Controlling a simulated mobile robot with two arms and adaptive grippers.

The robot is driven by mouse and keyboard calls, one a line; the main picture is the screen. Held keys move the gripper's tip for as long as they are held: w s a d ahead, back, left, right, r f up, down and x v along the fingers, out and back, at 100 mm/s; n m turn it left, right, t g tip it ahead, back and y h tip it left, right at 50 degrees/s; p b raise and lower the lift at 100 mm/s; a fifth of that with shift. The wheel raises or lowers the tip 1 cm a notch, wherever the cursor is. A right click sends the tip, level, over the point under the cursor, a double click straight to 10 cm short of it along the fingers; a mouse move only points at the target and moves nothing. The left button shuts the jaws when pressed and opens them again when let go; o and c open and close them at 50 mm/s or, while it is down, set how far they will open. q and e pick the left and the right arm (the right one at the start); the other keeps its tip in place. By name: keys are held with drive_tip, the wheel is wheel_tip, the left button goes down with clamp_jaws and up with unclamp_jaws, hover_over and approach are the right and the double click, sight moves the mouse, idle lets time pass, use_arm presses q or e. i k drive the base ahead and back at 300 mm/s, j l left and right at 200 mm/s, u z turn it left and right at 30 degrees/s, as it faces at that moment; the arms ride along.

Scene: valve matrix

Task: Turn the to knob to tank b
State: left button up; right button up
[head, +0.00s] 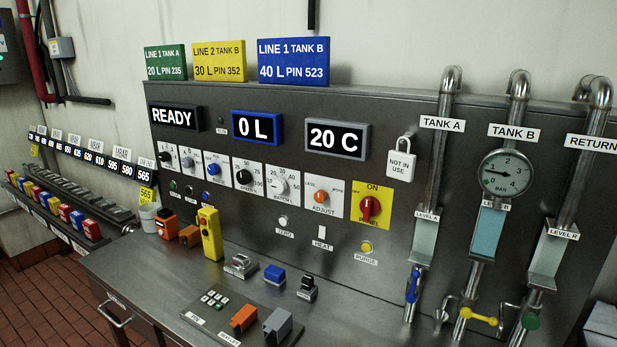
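A row of knobs sits on the upright steel panel in the head view. The TANK B label (514,133) is on a pipe at the right, above a round gauge (507,173). Neither of my grippers is in view.
Farther right are an orange ADJUST knob (321,196) and a red PANEL knob (369,208). A steel counter (190,277) below holds a yellow handset (210,235), switches and a keypad. Pipes with coloured valve handles stand at the right. The space before the knobs is clear.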

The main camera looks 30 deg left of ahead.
sight(186, 162)
drive_tip(key=u, duration=1.6)
drive_tip(key=z, duration=0.45)
drive_tip(key=i+j+z, duration=0.15)
drive_tip(key=j+z, duration=0.3)
drive_tip(key=i+j+z, duration=0.1)
drive_tip(key=j+z, duration=0.35)
